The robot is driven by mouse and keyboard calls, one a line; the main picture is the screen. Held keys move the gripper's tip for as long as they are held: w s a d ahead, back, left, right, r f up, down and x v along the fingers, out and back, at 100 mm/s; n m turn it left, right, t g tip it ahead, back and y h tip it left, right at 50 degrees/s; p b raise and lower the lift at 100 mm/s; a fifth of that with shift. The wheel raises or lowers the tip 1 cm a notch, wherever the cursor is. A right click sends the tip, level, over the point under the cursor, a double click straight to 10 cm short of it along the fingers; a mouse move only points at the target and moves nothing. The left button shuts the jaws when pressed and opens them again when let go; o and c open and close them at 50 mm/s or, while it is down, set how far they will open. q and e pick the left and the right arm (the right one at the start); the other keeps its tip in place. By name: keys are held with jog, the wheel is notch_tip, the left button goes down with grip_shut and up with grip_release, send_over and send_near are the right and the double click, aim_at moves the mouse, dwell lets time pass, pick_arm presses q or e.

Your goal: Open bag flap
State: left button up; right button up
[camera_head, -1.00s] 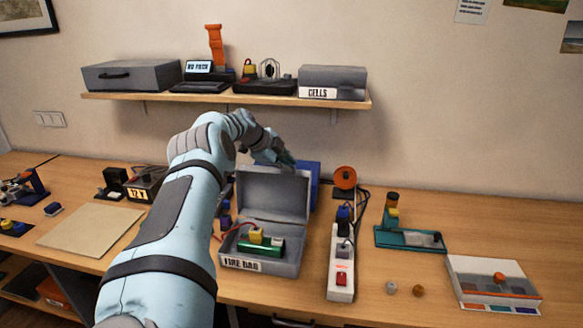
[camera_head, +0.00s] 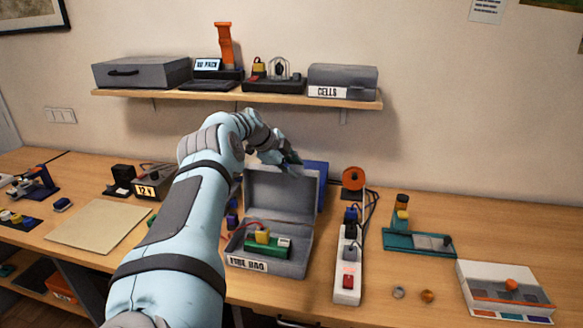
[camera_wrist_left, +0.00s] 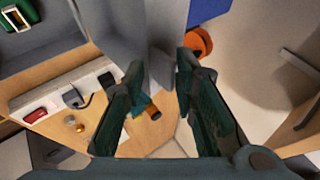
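The grey fire bag (camera_head: 296,265) stands on the bench with its label at the front. Its flap (camera_head: 282,190) is raised, standing about upright at the back. A green battery pack (camera_head: 267,247) with a yellow connector (camera_head: 262,236) lies inside. My left gripper (camera_head: 289,160) is at the flap's top edge, toward its right. In the left wrist view, my left gripper (camera_wrist_left: 160,62) has its fingers spread apart. The grey flap edge (camera_wrist_left: 160,66) shows between them, with a visible gap; contact is unclear. My right gripper is not in view.
A white power strip (camera_head: 346,268) stands right of the bag, with an orange reel (camera_head: 353,178) behind. A blue object (camera_head: 322,185) is behind the flap. A shelf (camera_head: 235,100) carrying boxes hangs above.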

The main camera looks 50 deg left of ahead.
pick_arm(q)
jog(key=shift+s+d+r, duration=0.1)
jog(key=shift+d+r, duration=0.1)
jog(key=shift+r, duration=0.1)
jog(key=v, duration=1.1)
jog(key=shift+r, duration=0.15)
jog(key=shift+s+a, duration=0.1)
jog(key=shift+s, duration=0.1)
